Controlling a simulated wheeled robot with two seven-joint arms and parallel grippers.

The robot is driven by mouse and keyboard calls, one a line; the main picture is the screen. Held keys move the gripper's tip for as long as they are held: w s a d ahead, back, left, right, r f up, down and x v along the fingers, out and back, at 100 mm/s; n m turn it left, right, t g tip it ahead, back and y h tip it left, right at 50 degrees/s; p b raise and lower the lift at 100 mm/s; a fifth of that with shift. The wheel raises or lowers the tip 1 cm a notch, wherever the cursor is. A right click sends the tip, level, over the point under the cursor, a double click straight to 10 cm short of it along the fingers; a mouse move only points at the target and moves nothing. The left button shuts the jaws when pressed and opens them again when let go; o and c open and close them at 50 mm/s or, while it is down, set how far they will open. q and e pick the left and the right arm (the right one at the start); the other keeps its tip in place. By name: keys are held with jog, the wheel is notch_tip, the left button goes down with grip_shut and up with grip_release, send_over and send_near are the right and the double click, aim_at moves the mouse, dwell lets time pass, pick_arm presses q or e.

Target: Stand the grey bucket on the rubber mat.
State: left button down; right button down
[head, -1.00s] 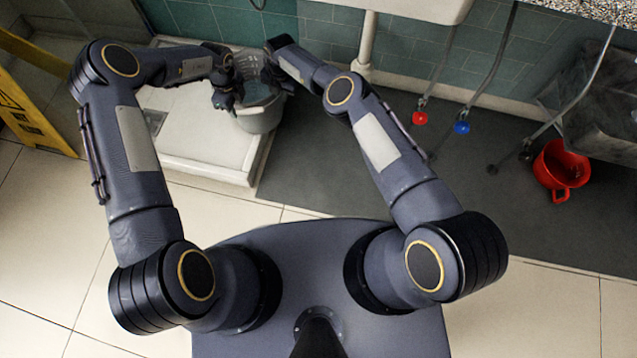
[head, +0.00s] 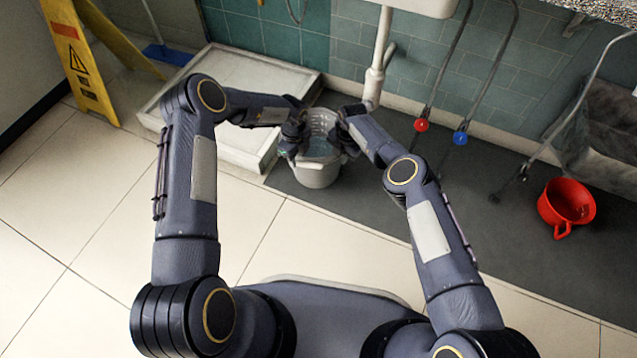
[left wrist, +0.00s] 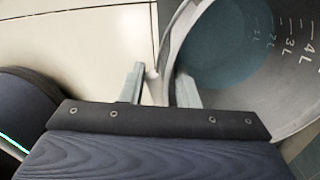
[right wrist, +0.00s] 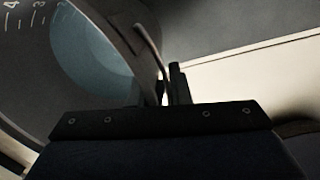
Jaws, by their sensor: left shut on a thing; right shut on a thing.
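The grey bucket (head: 318,177) is upright, with bluish water in it. It is held between my two grippers over the left end of the dark rubber mat (head: 440,210); I cannot tell whether its base touches the mat. My left gripper (head: 296,141) is shut on its left rim and my right gripper (head: 346,138) on its right side. The left wrist view shows the bucket (left wrist: 292,112) with litre marks inside and the left fingers (left wrist: 160,88) at the rim. The right wrist view shows the bucket (right wrist: 35,85) and the right fingers (right wrist: 160,88) at its edge.
A white shower tray (head: 240,80) lies just left of the bucket. A red jug (head: 567,203) stands on the mat at right. Hoses with a red end (head: 421,125) and a blue end (head: 460,138) hang behind. A yellow sign (head: 85,65) stands far left.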

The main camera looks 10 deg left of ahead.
pick_arm(q)
jog(key=shift+d+f, duration=0.35)
jog(key=shift+d, duration=0.05)
pick_arm(e)
jog(key=shift+s+a+f, duration=0.15)
jog(key=shift+a+f, duration=0.05)
jog(key=shift+f, duration=0.25)
pick_arm(q)
jog(key=shift+f+b, duration=0.15)
jog(key=shift+b, duration=0.15)
pick_arm(e)
jog(key=shift+f, duration=0.15)
